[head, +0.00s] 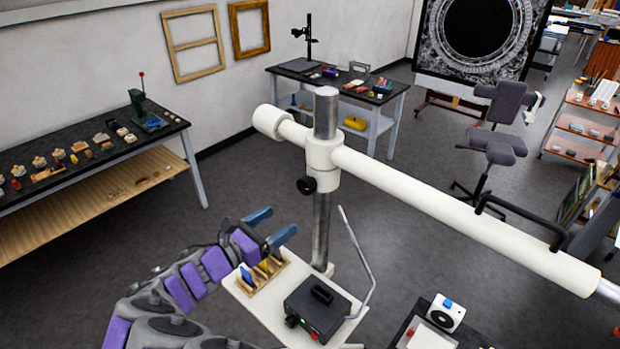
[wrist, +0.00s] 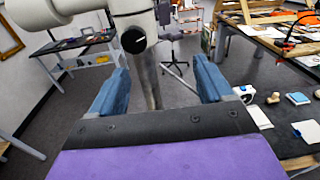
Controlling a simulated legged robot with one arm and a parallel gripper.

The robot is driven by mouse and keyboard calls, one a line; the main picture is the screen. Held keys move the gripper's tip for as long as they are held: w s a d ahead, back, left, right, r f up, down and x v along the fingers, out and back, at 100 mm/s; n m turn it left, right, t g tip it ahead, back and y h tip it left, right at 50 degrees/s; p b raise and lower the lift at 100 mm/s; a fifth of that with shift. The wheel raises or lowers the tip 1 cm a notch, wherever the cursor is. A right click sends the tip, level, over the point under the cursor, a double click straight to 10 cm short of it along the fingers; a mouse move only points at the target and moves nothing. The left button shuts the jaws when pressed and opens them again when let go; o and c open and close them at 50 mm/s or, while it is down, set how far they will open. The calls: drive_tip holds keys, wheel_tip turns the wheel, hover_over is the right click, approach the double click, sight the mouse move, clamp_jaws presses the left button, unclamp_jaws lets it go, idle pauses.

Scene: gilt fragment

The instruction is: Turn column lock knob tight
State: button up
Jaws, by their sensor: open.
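The column lock knob (head: 306,185) is a small black knob on the left side of the white collar (head: 323,160) around the grey metal column (head: 321,230). In the wrist view the knob (wrist: 134,40) faces me, with a pale line across its round face. My gripper (head: 271,224), with blue fingers, is open and empty, below and to the left of the knob. In the wrist view its fingers (wrist: 160,85) are spread, and the knob shows beyond and above them. The gripper is apart from the knob.
A long white boom (head: 450,205) runs from the collar to the right. A black box (head: 317,305) and a wooden rack (head: 262,273) sit on the white base board (head: 255,310) below. A thin bent metal rod (head: 357,250) rises right of the column. Workbenches stand behind.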

drive_tip(key=a+n+t+y, duration=0.1)
drive_tip(key=a+n+t, duration=0.1)
drive_tip(key=a, duration=0.2)
drive_tip(key=p, duration=0.2)
approach(303, 189)
drive_tip(key=x, duration=0.9)
drive_tip(key=shift+w+r, duration=0.1)
drive_tip(key=shift+w, duration=0.05)
drive_tip(key=shift+d, duration=0.1)
drive_tip(key=c, duration=1)
